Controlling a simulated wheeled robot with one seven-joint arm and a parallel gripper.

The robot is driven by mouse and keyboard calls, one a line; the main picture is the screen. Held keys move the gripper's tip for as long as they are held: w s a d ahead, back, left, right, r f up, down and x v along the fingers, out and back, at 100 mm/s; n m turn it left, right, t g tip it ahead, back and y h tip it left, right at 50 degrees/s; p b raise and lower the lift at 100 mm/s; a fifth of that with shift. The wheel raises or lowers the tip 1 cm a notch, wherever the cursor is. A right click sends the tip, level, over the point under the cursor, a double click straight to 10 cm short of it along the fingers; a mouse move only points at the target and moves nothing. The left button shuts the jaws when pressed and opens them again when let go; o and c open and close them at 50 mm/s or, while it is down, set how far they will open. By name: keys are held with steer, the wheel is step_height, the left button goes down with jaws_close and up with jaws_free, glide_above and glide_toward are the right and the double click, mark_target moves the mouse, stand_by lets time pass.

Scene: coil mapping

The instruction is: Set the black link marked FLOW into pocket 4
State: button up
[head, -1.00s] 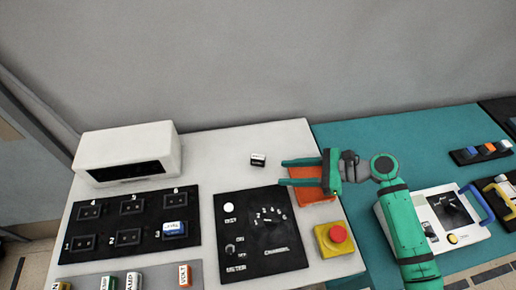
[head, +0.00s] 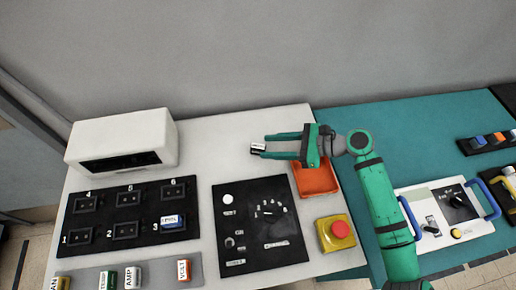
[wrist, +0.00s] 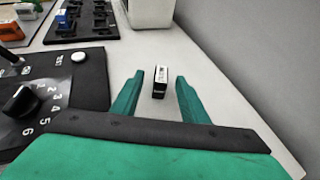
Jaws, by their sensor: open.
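A small black link (head: 258,147) with a white label stands on the white table near the back; its lettering is too small to read. My gripper (head: 265,146) is open, with its fingertips at the link. In the wrist view the link (wrist: 160,85) shows between the two open green fingers (wrist: 160,77), with a gap on each side. Pocket 4 (head: 86,204) is an empty pocket at the back left of the black pocket board (head: 104,220).
A blue link (head: 172,221) sits in pocket 3. A white box (head: 122,140) stands behind the board. A black dial panel (head: 262,226), orange tray (head: 316,180) and red button (head: 337,231) lie right. Several labelled links line the front strip (head: 215,268).

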mark_target(262, 147)
steer(key=shift+w+x, duration=0.2)
steer(key=shift+x, duration=2.25)
steer(key=shift+s+d+f, duration=0.1)
steer(key=shift+d+f, duration=0.05)
steer(key=shift+d, duration=0.05)
jaws_close()
steer(key=shift+r, duration=0.45)
steer(key=s+a+r, duration=0.2)
steer(key=s+r, duration=1)
steer(key=s, duration=0.2)
steer(key=shift+a, duration=0.2)
